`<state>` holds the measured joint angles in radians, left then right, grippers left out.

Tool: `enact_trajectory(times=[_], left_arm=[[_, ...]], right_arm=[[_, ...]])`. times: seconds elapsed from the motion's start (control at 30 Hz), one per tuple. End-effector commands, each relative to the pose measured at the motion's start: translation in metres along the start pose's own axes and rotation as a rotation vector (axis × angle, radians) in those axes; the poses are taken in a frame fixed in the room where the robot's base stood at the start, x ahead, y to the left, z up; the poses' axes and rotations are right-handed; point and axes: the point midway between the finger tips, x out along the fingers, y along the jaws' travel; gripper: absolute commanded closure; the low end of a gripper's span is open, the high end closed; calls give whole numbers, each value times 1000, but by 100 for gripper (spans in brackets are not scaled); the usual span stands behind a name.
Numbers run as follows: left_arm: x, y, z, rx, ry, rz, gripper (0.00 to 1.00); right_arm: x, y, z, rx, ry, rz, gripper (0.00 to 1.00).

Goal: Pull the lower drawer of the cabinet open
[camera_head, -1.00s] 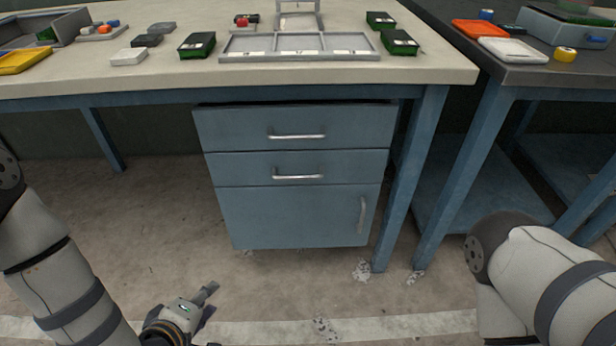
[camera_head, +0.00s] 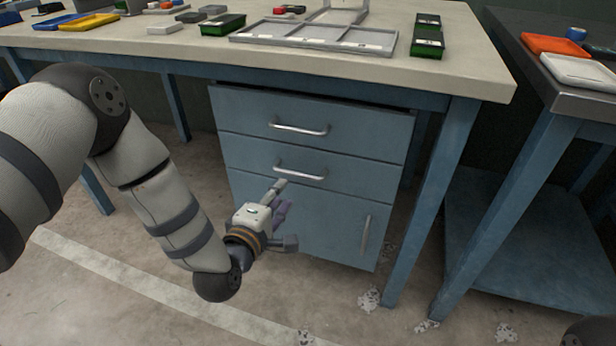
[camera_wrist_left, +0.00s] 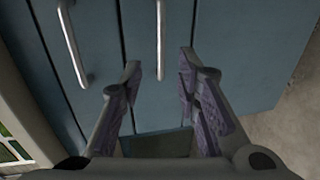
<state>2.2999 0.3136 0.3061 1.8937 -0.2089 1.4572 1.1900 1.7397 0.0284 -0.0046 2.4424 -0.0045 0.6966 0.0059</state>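The blue cabinet (camera_head: 310,215) stands under the workbench, with two drawers above a door. The lower drawer (camera_head: 245,155) looks shut, flush with the front. Its silver bar handle (camera_head: 300,171) also shows in the left wrist view (camera_wrist_left: 160,40), ahead of the gap between my fingers. My left gripper (camera_head: 284,214) is open and empty, in front of the cabinet just below that handle. In the left wrist view its fingers (camera_wrist_left: 160,64) are spread, with the handle apparently not between the pads. My right gripper is out of view.
The upper drawer's handle (camera_head: 298,128) is above, and the door's upright handle (camera_head: 366,235) is at right. A blue bench leg (camera_head: 436,200) stands right of the cabinet. Trays and boxes lie on the benchtop (camera_head: 200,50).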

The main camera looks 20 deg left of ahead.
Motion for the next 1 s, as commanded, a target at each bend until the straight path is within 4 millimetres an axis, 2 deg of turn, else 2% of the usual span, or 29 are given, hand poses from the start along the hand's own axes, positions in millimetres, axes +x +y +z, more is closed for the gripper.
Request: enact_trajectory(times=[0.2,0.4,0.53,0.77,0.8,0.93,1.0], left_arm=[[56,-4,0,2,0,1,70],[95,-4,0,2,0,-2,70],[106,-2,0,2,0,-2,70],[108,-1,0,2,0,-2,70],[108,-1,0,2,0,-2,72],[107,-1,0,2,0,-2,100],[107,-1,0,2,0,-2,100]], right_arm=[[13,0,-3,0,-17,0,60],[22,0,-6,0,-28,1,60],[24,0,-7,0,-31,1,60],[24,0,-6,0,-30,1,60],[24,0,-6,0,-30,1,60],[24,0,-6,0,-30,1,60],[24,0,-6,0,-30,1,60]])
